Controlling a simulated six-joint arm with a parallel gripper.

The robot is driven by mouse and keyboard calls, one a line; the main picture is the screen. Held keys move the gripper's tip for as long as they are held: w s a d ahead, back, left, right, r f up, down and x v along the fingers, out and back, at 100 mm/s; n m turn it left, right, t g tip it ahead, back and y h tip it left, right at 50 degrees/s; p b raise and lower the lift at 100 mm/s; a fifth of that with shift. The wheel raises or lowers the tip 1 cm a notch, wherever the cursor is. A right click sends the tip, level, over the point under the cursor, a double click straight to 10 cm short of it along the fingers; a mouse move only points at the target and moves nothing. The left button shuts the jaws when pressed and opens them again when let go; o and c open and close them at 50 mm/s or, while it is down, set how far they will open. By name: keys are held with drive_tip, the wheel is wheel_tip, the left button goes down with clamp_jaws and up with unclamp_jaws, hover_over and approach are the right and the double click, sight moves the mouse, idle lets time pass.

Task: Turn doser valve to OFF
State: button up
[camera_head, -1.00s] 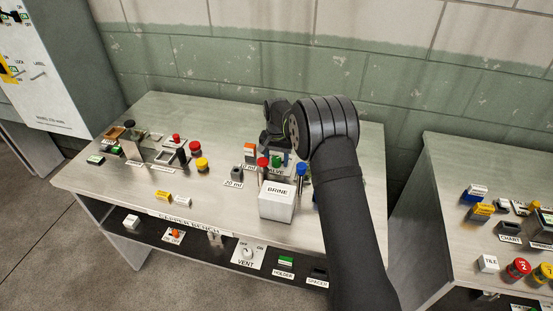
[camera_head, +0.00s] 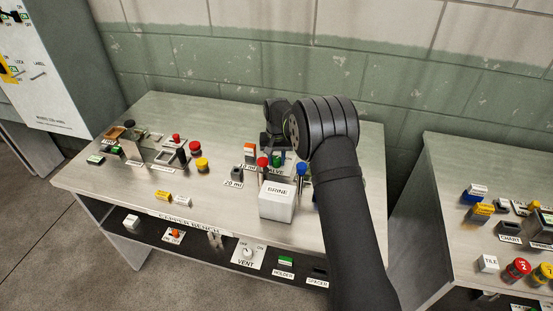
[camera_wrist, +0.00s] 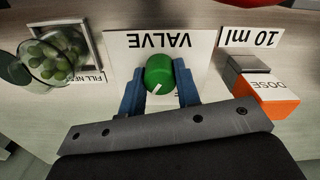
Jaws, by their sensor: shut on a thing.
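The doser valve is a round green knob (camera_wrist: 159,72) with a white pointer mark, on a white plate (camera_wrist: 119,44) lettered VALVE, which reads upside down in the wrist view. The pointer mark slants toward the lower left there. My gripper (camera_wrist: 160,90) is shut on the knob, one blue finger on each side. The plate's lettering below the knob is mostly hidden by the knob and gripper.
A glass of green balls (camera_wrist: 55,58) stands left of the plate in the wrist view. An orange DOSE block (camera_wrist: 268,96) and a 10 ml label (camera_wrist: 252,38) are at right. Red-topped (camera_head: 262,163) and blue-topped (camera_head: 301,170) items stand close to the valve in the head view.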

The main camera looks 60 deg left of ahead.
sight(277, 158)
drive_tip(key=n, duration=1.1)
drive_tip(key=shift+n, duration=2.1)
drive_tip(key=o, duration=1)
wheel_tip(277, 158, up, 18)
drive_tip(key=shift+f, duration=0.25)
